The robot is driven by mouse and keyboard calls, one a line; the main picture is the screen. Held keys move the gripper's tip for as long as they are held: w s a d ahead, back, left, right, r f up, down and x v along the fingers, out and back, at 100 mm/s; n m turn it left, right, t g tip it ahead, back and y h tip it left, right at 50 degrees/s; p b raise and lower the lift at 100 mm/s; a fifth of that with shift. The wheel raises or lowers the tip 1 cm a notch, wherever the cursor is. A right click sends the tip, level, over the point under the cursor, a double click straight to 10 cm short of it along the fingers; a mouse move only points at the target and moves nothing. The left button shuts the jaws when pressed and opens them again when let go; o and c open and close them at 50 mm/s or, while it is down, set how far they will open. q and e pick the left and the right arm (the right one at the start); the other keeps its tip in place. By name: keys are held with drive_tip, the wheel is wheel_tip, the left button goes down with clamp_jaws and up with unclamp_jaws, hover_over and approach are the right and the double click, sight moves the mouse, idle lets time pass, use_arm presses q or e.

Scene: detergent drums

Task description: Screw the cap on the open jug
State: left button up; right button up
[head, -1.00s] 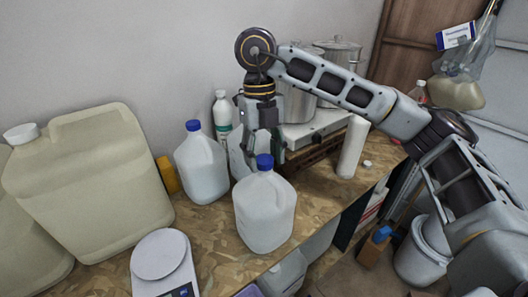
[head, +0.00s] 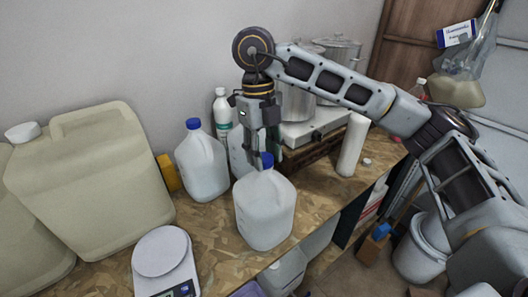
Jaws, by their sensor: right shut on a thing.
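The front white translucent jug (head: 264,212) stands upright near the table's front edge. A blue cap (head: 267,161) sits at its neck. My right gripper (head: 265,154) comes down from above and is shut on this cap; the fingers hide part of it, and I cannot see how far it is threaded. A second jug (head: 203,168) with a blue cap (head: 193,124) stands to the left. A third jug (head: 236,150) is behind my gripper, and its top is hidden. My left gripper is not in view.
Big beige canisters (head: 95,185) fill the left side. A kitchen scale (head: 163,257) lies in front. A white bottle (head: 222,114), steel pots (head: 298,103) and a white roll (head: 353,145) stand behind. A small white piece (head: 367,161) lies beside the roll. Some board (head: 320,195) is clear right of the front jug.

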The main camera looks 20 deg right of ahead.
drive_tip(key=shift+f+m, duration=0.1)
drive_tip(key=shift+m, duration=0.2)
idle(0.4)
drive_tip(key=shift+m+y+b, duration=0.3)
drive_tip(key=shift+m+b, duration=0.05)
drive_tip(key=shift+m, duration=1.35)
drive_tip(key=o, duration=1.2)
drive_tip(key=o, duration=0.4)
